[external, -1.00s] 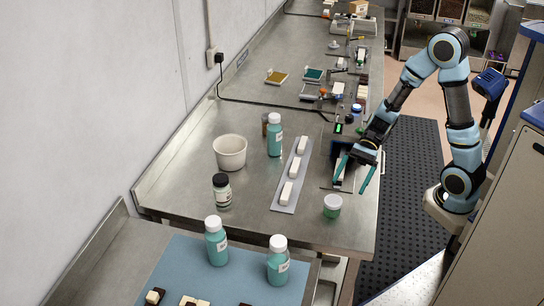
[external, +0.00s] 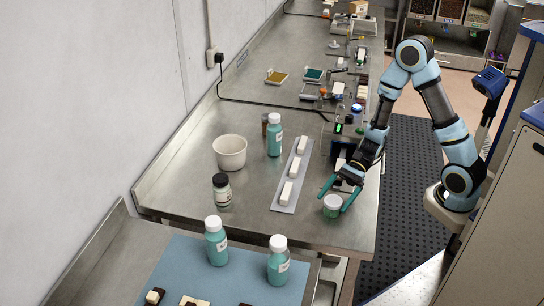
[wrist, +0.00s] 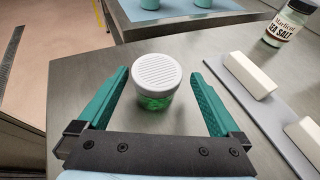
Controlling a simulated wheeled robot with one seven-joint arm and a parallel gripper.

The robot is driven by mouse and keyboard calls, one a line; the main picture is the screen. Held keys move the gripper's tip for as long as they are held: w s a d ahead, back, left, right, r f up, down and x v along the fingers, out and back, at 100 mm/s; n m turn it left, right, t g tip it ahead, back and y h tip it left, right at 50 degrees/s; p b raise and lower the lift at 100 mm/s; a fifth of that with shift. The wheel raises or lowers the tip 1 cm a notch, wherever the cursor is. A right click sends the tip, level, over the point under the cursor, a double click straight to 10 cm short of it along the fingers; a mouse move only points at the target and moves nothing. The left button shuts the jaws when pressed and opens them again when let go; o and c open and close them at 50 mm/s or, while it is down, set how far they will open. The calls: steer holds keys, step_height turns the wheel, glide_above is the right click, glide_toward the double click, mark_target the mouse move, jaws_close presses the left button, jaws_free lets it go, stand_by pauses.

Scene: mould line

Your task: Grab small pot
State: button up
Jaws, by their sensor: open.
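The small pot (external: 332,206) stands upright near the right edge of the steel bench in the external view. It has a ridged white lid and a clear body with green contents, and in the wrist view the pot (wrist: 155,84) stands between and just ahead of my fingers. My gripper (external: 335,198) is open, with one teal finger on each side of the pot. In the wrist view my gripper (wrist: 159,85) shows gaps between both fingers and the pot, and it holds nothing.
A grey strip (external: 283,206) with several white blocks lies left of the pot. A sea salt jar (external: 222,190), a white tub (external: 230,152) and a teal bottle (external: 274,135) stand farther left. Two teal bottles stand on a blue mat (external: 186,262) in front. Bench around the pot is clear.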

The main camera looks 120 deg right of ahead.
mark_target(327, 211)
steer(key=p+x, duration=0.1)
steer(key=x, duration=0.4)
steer(key=shift+a+f, duration=0.1)
steer(key=shift+a, duration=0.15)
steer(key=c, duration=1.4)
steer(key=shift+c, duration=0.2)
